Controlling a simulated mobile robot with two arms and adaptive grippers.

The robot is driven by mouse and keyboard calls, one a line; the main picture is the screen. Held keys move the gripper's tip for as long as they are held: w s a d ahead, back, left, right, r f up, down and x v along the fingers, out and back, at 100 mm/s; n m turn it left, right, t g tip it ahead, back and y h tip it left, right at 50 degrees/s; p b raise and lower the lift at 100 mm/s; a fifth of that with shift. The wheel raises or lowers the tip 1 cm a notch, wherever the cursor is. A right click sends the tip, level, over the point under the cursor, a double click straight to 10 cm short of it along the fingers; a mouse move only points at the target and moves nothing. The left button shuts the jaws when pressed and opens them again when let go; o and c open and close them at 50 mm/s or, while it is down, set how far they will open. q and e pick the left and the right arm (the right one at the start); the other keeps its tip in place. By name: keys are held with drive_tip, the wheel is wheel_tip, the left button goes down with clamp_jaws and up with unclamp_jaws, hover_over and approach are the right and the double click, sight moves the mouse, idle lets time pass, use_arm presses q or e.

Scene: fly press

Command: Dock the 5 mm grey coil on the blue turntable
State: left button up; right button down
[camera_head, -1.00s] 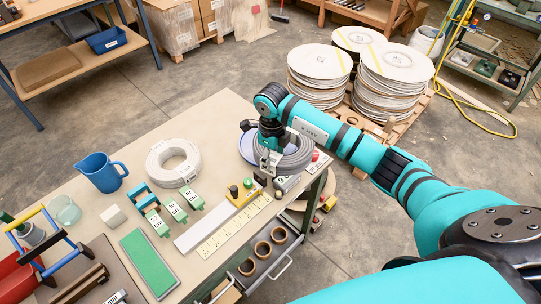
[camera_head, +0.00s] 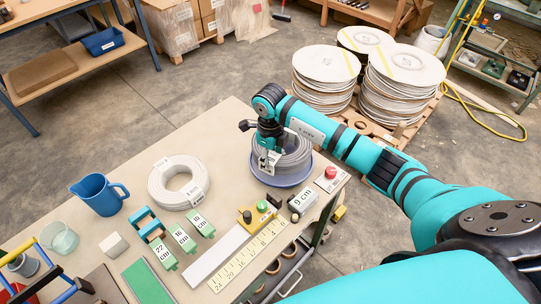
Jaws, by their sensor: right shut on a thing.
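The grey coil (camera_head: 295,161) is held over the blue turntable (camera_head: 283,184) near the table's right corner. My right gripper (camera_head: 268,163) is shut on the coil's near left side, coming down from above. The coil looks level and roughly centred on the turntable, whose blue rim shows around its front and sides. I cannot tell whether the coil touches the plate. The turntable's middle is hidden by the coil and gripper. My left gripper is not in view.
A paler coil (camera_head: 178,183) lies on the table to the left. A blue jug (camera_head: 98,195) stands at left.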

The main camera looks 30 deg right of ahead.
drive_tip(key=shift+f+b, duration=0.75)
drive_tip(key=shift+f, duration=0.5)
drive_tip(key=shift+w, duration=0.1)
idle(0.4)
drive_tip(key=shift+f+b, duration=0.45)
drive_tip(key=c, duration=1.2)
unclamp_jaws()
drive_tip(key=shift+o, duration=0.5)
drive_tip(key=shift+s+f, duration=0.1)
drive_tip(key=shift+s, duration=0.15)
drive_tip(key=shift+w+r+p, duration=0.1)
drive_tip(key=shift+r+p, duration=0.35)
drive_tip(key=shift+r, duration=0.15)
drive_tip(key=shift+a+r+p, duration=0.1)
drive_tip(key=shift+r+p, duration=3.2)
drive_tip(key=shift+r, duration=1.7)
